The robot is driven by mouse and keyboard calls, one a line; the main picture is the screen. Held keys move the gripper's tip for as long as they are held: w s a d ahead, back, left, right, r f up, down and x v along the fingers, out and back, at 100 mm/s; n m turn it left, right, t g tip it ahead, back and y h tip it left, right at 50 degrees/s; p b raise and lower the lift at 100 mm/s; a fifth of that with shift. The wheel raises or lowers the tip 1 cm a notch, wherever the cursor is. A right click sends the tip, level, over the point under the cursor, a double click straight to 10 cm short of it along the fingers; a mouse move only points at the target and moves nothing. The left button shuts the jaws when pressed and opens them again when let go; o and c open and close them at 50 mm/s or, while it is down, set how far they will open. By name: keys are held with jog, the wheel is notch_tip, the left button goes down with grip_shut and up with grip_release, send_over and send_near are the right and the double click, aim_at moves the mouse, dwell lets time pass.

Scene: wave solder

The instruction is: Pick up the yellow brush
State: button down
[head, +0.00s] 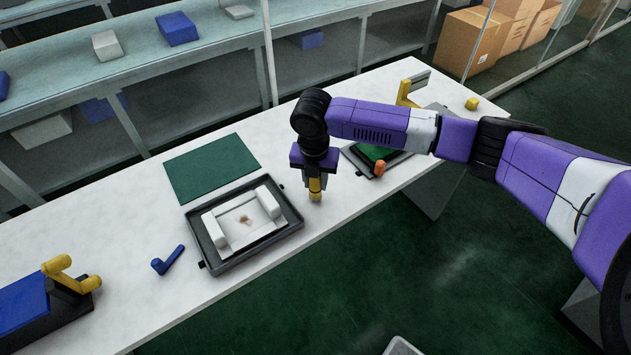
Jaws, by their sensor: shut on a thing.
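The yellow brush (315,188) is upright between the fingers of my gripper (316,180), near the middle of the white bench (330,215). My gripper points down and is shut on the brush. Its purple body hides the brush's upper part. The brush's lower end is at or close above the bench top; I cannot tell whether it touches.
Left of my gripper are a black tray (207,250) with a white fixture and a green sheet (211,167). Right of it are a dark tray with a green board (373,153) and an orange object (379,168). A blue tool (168,260) lies at left.

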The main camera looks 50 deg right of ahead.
notch_tip(320, 180, up, 20)
jog(key=b, duration=0.2)
jog(key=shift+f, duration=0.1)
dwell(0.5)
